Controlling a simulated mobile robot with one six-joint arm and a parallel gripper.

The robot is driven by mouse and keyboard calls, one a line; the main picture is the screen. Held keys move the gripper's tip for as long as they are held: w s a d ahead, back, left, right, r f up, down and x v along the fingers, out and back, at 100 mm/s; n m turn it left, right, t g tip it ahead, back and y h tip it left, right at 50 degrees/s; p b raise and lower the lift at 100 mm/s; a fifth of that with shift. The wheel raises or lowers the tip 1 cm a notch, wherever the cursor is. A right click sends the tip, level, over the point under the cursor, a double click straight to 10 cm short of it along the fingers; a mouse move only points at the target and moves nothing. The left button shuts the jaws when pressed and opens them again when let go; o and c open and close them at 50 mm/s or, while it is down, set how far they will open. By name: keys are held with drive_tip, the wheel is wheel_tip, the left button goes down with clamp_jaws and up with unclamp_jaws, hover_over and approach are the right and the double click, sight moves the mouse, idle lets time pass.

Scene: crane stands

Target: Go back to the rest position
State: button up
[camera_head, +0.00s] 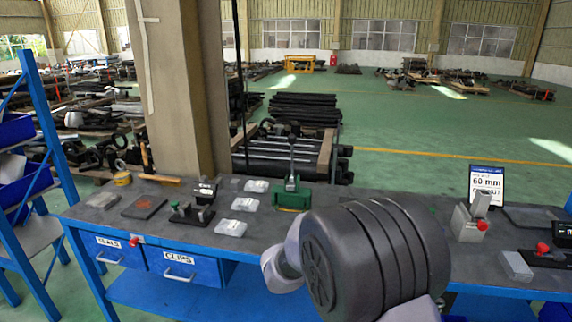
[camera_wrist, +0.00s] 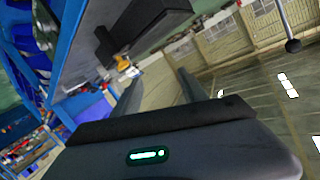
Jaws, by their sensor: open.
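My gripper (camera_wrist: 160,77) shows in the wrist view with its two fingers apart and nothing between them. The wrist view is tilted. In the head view my arm's dark, rounded link covers the middle of the workbench (camera_head: 262,238), and my gripper's fingers cannot be made out there. A dark block-like object (camera_wrist: 140,22) on the bench side shows beyond the fingers in the wrist view.
The bench carries a green fixture with a lever (camera_head: 291,192), a dark clamp stand (camera_head: 193,212), several clear packets (camera_head: 231,228), and a grey block (camera_head: 468,222) by a 60 mm sign (camera_head: 486,184). A blue shelf rack (camera_head: 45,150) stands left; a pillar (camera_head: 178,90) rises behind.

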wheel_tip(320, 180, up, 7)
drive_tip(key=s+a+n+t+y, duration=0.1)
drive_tip(key=a+t+y, duration=0.15)
drive_tip(key=y, duration=0.25)
drive_tip(key=s+a+r+n+g+y, duration=0.1)
drive_tip(key=s+a+r+n+y, duration=0.1)
drive_tip(key=s+a+y, duration=0.3)
drive_tip(key=s+a+r+n+g+y, duration=0.1)
drive_tip(key=s+a+r+n+y, duration=0.15)
drive_tip(key=s, duration=0.55)
drive_tip(key=s+f+n+g, duration=0.1)
drive_tip(key=s+f+g, duration=0.2)
drive_tip(key=s, duration=0.8)
drive_tip(key=s+d+f+n+g, duration=0.1)
drive_tip(key=s+f+g, duration=0.2)
drive_tip(key=s, duration=0.9)
drive_tip(key=shift+f, duration=0.9)
drive_tip(key=shift+n, duration=0.25)
